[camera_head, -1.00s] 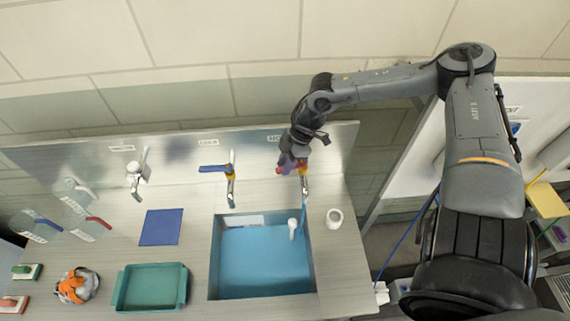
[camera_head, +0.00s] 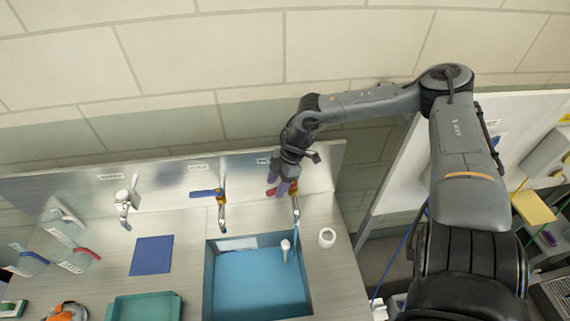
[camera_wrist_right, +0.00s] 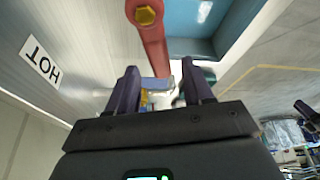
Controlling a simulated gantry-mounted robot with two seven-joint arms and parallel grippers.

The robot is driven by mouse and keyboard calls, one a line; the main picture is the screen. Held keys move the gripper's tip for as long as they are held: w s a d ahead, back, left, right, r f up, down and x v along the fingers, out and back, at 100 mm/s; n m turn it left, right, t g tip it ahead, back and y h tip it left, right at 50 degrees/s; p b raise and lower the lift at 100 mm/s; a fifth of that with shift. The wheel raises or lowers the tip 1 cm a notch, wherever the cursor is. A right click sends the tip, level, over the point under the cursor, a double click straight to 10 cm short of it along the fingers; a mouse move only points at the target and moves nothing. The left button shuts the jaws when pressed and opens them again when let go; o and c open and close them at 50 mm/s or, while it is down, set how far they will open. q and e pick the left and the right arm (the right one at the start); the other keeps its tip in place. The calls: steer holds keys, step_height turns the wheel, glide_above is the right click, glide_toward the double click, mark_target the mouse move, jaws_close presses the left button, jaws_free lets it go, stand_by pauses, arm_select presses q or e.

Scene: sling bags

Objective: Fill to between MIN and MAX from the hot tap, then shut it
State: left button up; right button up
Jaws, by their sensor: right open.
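The hot tap (camera_head: 296,207) stands at the right back of the sink, and its red lever (camera_head: 293,188) also shows in the wrist view (camera_wrist_right: 153,42). A thin blue stream (camera_head: 295,230) shows below its spout. The basin (camera_head: 207,275) looks blue inside; a pale plate (camera_head: 238,244) is on its back wall, its marks too small to read. My right gripper (camera_head: 279,187) is open at the lever. In the wrist view, the lever's lower end appears between the two purple fingers (camera_wrist_right: 160,80); contact cannot be told. My left gripper is out of view.
A cold tap (camera_head: 221,207) with a blue lever and another tap (camera_head: 124,205) stand to the left. A white cup-like thing (camera_head: 327,237) stands right of the basin. A blue mat (camera_head: 152,255), green tray (camera_head: 118,307) and clear jugs (camera_head: 77,258) are on the left counter.

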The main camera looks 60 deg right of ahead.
steer(key=p+v, duration=0.6)
steer(key=v, duration=0.1)
steer(key=shift+r, duration=0.25)
steer(key=shift+v, duration=1.2)
steer(key=shift+s+d, duration=0.1)
